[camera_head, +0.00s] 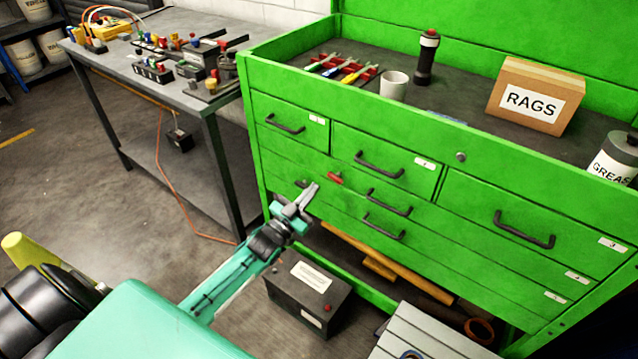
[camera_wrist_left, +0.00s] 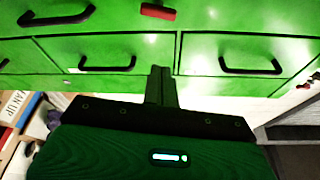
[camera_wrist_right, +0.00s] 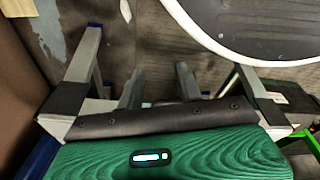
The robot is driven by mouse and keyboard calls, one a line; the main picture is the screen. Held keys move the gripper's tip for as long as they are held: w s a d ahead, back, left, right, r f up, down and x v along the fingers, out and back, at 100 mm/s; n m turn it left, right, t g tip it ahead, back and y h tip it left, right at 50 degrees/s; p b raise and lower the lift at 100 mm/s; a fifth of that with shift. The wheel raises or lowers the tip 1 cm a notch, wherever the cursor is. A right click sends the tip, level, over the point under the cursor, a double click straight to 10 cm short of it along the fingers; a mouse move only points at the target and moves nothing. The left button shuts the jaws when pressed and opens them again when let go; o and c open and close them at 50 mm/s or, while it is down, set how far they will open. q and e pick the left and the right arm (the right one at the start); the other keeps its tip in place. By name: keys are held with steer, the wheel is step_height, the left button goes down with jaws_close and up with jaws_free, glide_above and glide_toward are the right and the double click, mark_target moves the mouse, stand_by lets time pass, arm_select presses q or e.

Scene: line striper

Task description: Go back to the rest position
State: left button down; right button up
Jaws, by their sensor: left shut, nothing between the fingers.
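My left gripper (camera_head: 311,193) is shut and empty, with its fingertips in front of the green tool cabinet's drawers (camera_head: 350,195). In the left wrist view its two fingers (camera_wrist_left: 161,72) are together, pointing at the green drawer fronts (camera_wrist_left: 150,55). Whether the tips touch the drawer front cannot be told. My right gripper (camera_wrist_right: 158,75) shows only in the right wrist view. Its two fingers stand apart with nothing between them, above a grey floor. The right arm is not visible in the head view.
The cabinet top holds a rags box (camera_head: 535,97), a grey cup (camera_head: 394,86) and a grease can (camera_head: 616,160). A workbench (camera_head: 150,65) stands at the left. A black battery box (camera_head: 307,295) sits below my left arm. A white-rimmed round object (camera_wrist_right: 265,25) is near the right gripper.

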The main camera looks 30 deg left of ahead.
arm_select(q)
steer(key=shift+s+a+f, duration=0.1)
steer(key=shift+s, duration=0.25)
stand_by(0.3)
